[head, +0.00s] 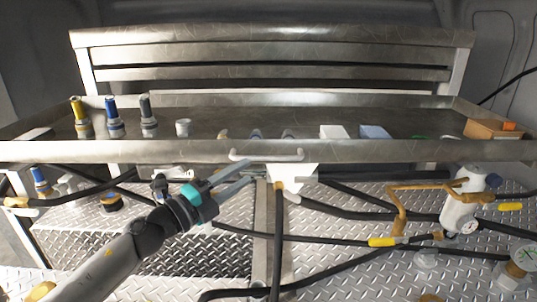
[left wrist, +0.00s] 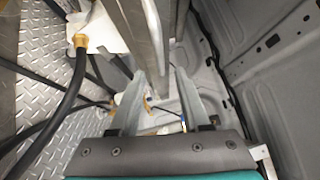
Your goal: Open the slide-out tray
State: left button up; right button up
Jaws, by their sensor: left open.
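The slide-out tray is a wide metal tray with a raised front wall (head: 120,151), and it stands above a diamond-plate surface. A pale bar handle (head: 267,155) is fixed at the middle of that wall. My left gripper (head: 252,171) comes in from the lower left, its two fingers open and their tips just below and beside the handle's left part. In the left wrist view, the open fingers (left wrist: 158,82) point towards long metal edges (left wrist: 143,30). I see nothing held between them, and cannot tell whether they touch the handle. My right gripper is out of view.
Yellow (head: 77,108), blue (head: 111,112) and grey-topped fittings stand at the tray's left, and an orange-brown box (head: 490,129) at its right. A white block (head: 292,177) hangs behind the fingers. Black hoses (head: 330,211) and a white hose reel part (head: 461,208) crowd the space below.

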aim_at(265, 160)
pick_arm(q)
jog(key=x, duration=0.8)
jog(key=shift+w+d, duration=0.25)
jog(key=shift+d, duration=0.1)
jog(key=shift+c, duration=0.4)
grip_shut()
dwell(0.6)
